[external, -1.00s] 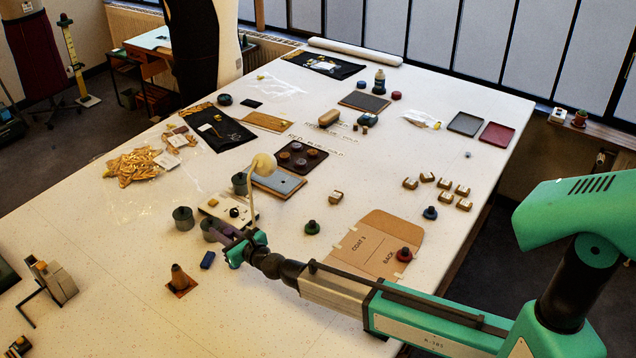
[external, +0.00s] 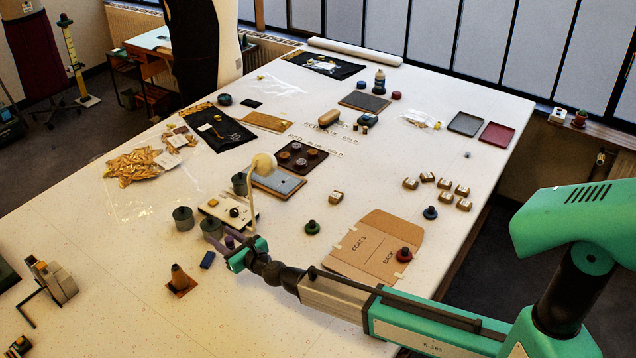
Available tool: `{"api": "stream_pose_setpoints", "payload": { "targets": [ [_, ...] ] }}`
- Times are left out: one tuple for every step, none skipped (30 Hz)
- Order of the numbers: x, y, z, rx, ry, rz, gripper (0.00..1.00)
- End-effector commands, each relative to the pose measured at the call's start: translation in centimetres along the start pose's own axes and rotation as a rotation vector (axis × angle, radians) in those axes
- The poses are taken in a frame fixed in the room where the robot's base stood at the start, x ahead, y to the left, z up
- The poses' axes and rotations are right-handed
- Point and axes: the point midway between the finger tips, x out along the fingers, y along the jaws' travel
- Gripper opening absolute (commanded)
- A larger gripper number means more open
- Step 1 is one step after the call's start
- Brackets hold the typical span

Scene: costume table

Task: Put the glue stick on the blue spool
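The blue spool (external: 430,212) stands on the right part of the table, beyond the cardboard pattern. A small purple upright piece (external: 229,242), possibly the glue stick, shows right at my gripper (external: 236,258), beside the grey cups. A small dark blue block (external: 207,260) lies on the table just left of my gripper; I cannot tell what it is. My gripper is low over the table at the left end of my arm. Its fingers are small and partly hidden, so I cannot tell whether they are open or shut, or hold the purple piece.
Grey cups (external: 184,218) and a white box with a dark knob (external: 226,211) stand close behind my gripper. A curved stem with a cream ball (external: 263,165) rises there. A green spool (external: 312,228) and a red spool (external: 403,255) stand on the blue spool's side.

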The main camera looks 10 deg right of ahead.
Motion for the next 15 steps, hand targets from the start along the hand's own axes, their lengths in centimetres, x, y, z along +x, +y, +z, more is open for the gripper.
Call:
{"api": "stream_pose_setpoints", "payload": {
  "targets": [
    [0.00,0.00,0.01,0.000,0.000,0.000,0.40],
    [0.00,0.00,0.01,0.000,0.000,0.000,0.40],
    [0.00,0.00,0.01,0.000,0.000,0.000,0.40],
    [0.00,0.00,0.01,0.000,0.000,0.000,0.40],
    [0.00,0.00,0.02,0.000,0.000,0.000,0.40],
    [0.00,0.00,0.04,0.000,0.000,0.000,0.40],
    [-0.01,0.00,0.06,0.000,0.000,0.000,0.40],
    [-0.01,0.00,0.10,0.000,0.000,0.000,0.40],
    [-0.02,0.00,0.17,0.000,0.000,0.000,0.40],
    [-0.03,0.00,0.24,0.000,0.000,0.000,0.40],
    [-0.04,0.00,0.33,0.000,0.000,0.000,0.40],
    [-0.07,0.00,0.45,0.000,0.000,0.000,0.40],
    [-0.29,-0.01,0.28,0.000,0.000,0.000,0.40],
    [-0.47,-0.01,0.25,0.000,0.000,0.000,0.40],
    [-0.72,-0.02,0.24,0.000,0.000,0.000,0.40]
  ]
}}
